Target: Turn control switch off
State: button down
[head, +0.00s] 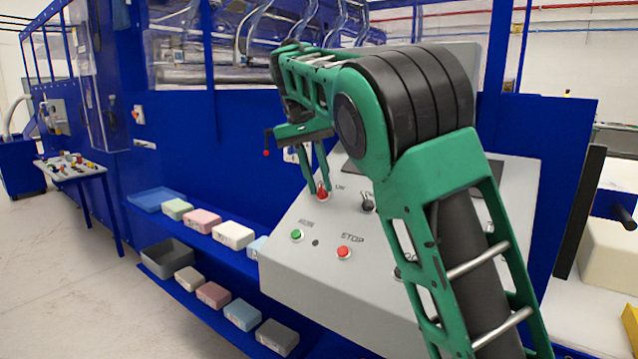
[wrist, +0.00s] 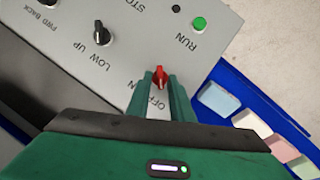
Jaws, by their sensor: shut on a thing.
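The control panel (head: 300,262) is a grey sloped box with labelled knobs and buttons. The red control switch (head: 322,193) sits near its upper left edge in the head view. It also shows in the wrist view (wrist: 159,74), beside a label that reads partly as "OFF" and "ON". My green gripper (head: 318,178) reaches down to the panel. In the wrist view its two fingers (wrist: 161,88) stand on either side of the red switch and are closed on it. The fingers hide part of the switch and its label.
The panel also carries a green RUN button (head: 297,235), a red STOP button (head: 344,252) and a black LOW/UP knob (wrist: 101,35). Foam blocks (head: 203,220) lie on blue shelves left of the panel. A blue machine wall (head: 250,120) stands behind.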

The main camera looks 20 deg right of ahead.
jog(key=shift+w+a+f+n+h, duration=0.1)
jog(key=shift+a+n+h, duration=0.1)
jog(key=shift+n, duration=0.35)
jog(key=shift+a+n+h, duration=0.1)
jog(key=shift+n+h, duration=0.1)
jog(key=shift+n, duration=0.35)
jog(key=shift+g, duration=0.3)
jog(key=c, duration=1.9)
grip_release()
jog(key=shift+f, duration=0.1)
jog(key=shift+d, duration=0.1)
jog(key=shift+r, duration=0.2)
